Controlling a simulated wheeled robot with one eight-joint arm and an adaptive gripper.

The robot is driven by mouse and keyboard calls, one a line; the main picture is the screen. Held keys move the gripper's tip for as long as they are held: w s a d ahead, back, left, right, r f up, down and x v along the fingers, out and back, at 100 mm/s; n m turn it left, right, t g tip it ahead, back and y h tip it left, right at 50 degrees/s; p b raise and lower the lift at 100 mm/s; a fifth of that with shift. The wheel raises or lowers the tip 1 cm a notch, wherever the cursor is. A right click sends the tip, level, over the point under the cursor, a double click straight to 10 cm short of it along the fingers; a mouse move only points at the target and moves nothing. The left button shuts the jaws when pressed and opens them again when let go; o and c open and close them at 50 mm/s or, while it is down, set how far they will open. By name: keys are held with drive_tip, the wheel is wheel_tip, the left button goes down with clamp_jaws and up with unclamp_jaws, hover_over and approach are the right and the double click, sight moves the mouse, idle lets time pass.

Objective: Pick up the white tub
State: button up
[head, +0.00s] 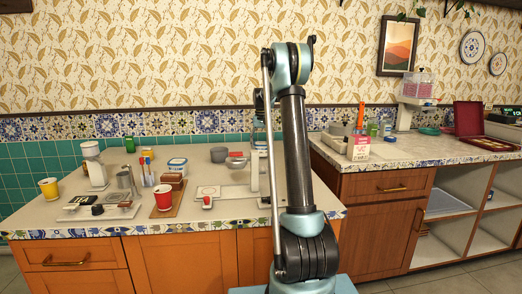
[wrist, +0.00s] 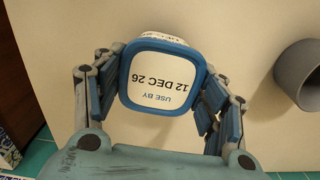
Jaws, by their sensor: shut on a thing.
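A white tub with a blue-rimmed lid (wrist: 165,80) sits between the fingers of my gripper (wrist: 160,92) in the wrist view. Its lid reads "USE BY 12 DEC 26", upside down. The fingers are shut on its left and right sides. The lid hides most of the body, so I cannot tell if it touches the counter.
A grey round vessel (wrist: 301,75) stands right of the gripper in the wrist view. The left counter (head: 40,213) also holds a yellow-red cup (head: 49,188), a red cup (head: 163,196), a pen holder (head: 147,175) and grey bowls (head: 219,154). A gap separates the right counter (head: 400,150).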

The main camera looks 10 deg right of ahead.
sight(261, 142)
wheel_tip(261, 142, up, 17)
drive_tip(key=shift+f, duration=0.15)
drive_tip(key=shift+s, duration=0.1)
